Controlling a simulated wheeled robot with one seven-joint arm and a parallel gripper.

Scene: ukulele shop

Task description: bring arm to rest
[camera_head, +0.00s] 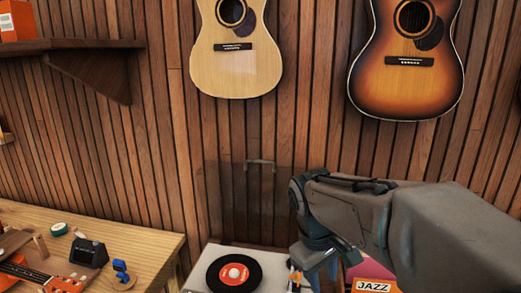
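My arm reaches in from the lower right corner of the head view. It is grey, and its bent wrist part is in front of the slatted wooden wall. The end of the arm points down at the lower middle, right of a record player (218,280) with a black record (234,273) on it. The fingertips are not clearly visible at the bottom edge, so I cannot tell whether my gripper is open or shut or holds anything.
Two guitars, one pale (236,60) and one sunburst (405,75), hang on the wall. A wooden table (145,250) at the lower left bears a small orange ukulele (25,275) and small items. A JAZZ record sleeve (373,286) is partly behind my arm. A shelf (70,45) is upper left.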

